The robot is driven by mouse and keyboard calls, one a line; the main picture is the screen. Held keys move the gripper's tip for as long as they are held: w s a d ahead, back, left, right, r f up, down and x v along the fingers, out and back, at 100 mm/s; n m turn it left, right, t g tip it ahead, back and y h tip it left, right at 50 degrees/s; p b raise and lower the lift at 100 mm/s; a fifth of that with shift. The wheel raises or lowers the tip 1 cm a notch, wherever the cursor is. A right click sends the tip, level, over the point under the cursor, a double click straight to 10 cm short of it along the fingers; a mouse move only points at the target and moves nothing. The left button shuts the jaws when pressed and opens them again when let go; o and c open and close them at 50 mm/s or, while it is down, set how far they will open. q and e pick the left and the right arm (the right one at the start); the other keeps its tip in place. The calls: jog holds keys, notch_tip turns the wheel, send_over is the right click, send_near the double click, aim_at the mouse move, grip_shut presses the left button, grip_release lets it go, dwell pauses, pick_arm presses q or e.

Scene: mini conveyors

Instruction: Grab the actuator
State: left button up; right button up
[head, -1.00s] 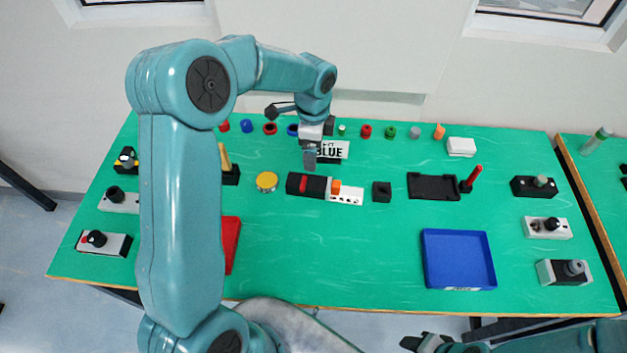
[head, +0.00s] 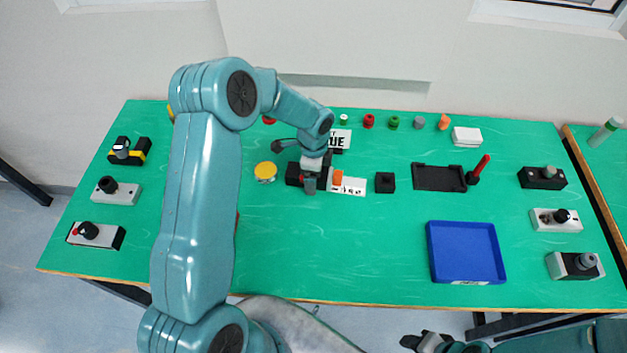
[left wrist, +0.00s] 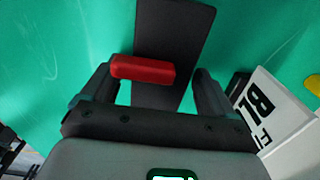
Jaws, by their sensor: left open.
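A black block (head: 293,174) stands mid-table, partly hidden by my left gripper (head: 310,184) in the head view. In the left wrist view the black block (left wrist: 174,28) carries a red bar (left wrist: 142,70). I cannot tell for sure which part is the actuator; the red bar may be it. My left gripper (left wrist: 153,74) is open over the block. The red bar lies between its fingers, off-centre toward the picture's left finger; contact cannot be told. My right gripper (head: 425,342) is at the bottom edge, its jaws unclear.
A white block (head: 350,186) with an orange piece (head: 337,177) adjoins the black block on the right. A sign (head: 341,139) stands just behind. A yellow-topped round part (head: 265,171) is to the left. A blue tray (head: 465,252) lies front right. The table's front middle is clear.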

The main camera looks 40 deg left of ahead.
pick_arm(q)
jog(key=shift+s, duration=0.15)
jog(key=c, duration=1.4)
jog(key=shift+r, duration=0.1)
